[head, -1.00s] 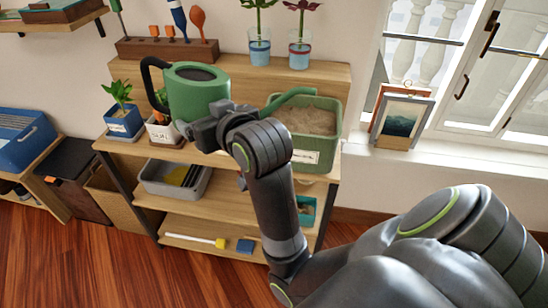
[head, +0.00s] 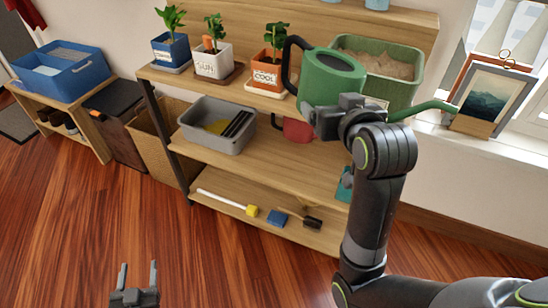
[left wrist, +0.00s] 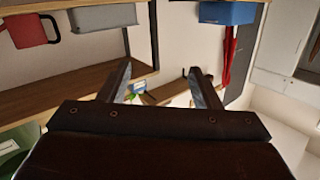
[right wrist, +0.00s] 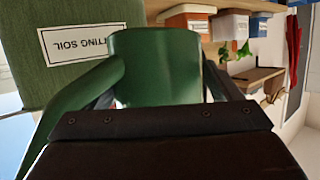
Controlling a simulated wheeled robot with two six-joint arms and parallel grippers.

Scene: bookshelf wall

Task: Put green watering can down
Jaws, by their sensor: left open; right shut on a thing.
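The green watering can (head: 333,75) is held upright in front of the top shelf in the head view, its dark handle to the left and its long spout to the right. My right gripper (head: 335,108) is shut on it. In the right wrist view, the can's green body (right wrist: 157,68) sits between the fingers, partly hidden by the gripper. My left gripper (head: 137,275) is open and empty low at the bottom left, over the floor and well away from the can; its parted fingers also show in the left wrist view (left wrist: 160,85).
Three potted plants and a green potting soil bin (right wrist: 80,50) stand on the top shelf. The middle shelf (head: 290,155) holds a grey bin (head: 216,140) and a red can (head: 297,130). A brush, yellow-headed tool and blue block lie below. A picture frame (head: 492,100) stands near the spout.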

